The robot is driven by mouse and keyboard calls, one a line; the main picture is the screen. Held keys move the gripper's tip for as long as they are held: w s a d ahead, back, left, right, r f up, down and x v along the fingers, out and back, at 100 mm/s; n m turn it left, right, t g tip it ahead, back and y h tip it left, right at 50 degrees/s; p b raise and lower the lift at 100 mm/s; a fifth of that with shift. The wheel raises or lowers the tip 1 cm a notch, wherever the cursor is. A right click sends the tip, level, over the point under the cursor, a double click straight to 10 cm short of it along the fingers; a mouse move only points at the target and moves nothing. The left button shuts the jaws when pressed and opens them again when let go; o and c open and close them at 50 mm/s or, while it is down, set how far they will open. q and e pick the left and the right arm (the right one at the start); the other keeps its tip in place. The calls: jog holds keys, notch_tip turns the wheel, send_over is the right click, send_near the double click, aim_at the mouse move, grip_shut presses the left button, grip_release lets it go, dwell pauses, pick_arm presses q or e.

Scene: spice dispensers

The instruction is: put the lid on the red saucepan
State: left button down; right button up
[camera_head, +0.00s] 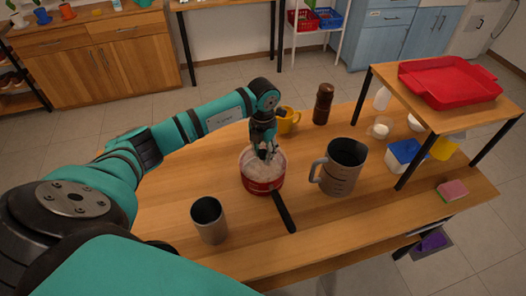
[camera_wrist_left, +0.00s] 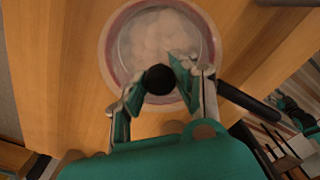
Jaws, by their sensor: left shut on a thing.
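The red saucepan (camera_head: 262,187) stands on the wooden table with its black handle (camera_head: 284,212) toward the front right. Its red rim also shows in the left wrist view (camera_wrist_left: 107,50). A clear glass lid (camera_wrist_left: 135,42) lies over the pan's opening, roughly centred, with pale round contents visible through it. My left gripper (camera_head: 264,152) is above the pan, pointing down. In the left wrist view its fingers are shut around the lid's black knob (camera_wrist_left: 159,79). I cannot tell whether the lid's edge touches the pan's rim all round. My right gripper is not in view.
A metal cup (camera_head: 209,222) stands front left of the pan, and a grey pitcher (camera_head: 342,170) stands close to its right. A yellow mug (camera_head: 287,121) and a brown grinder (camera_head: 323,104) are behind. A raised shelf with a red tray (camera_head: 449,82) occupies the right.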

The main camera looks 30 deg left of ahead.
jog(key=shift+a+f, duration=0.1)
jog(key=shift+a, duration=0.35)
pick_arm(q)
jog(key=shift+f, duration=0.1)
jog(key=shift+f+b, duration=0.4)
jog(key=shift+b, duration=0.05)
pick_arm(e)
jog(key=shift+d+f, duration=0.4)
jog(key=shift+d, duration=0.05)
pick_arm(q)
jog(key=shift+c, duration=2.3)
grip_release()
jog(key=shift+r, duration=0.1)
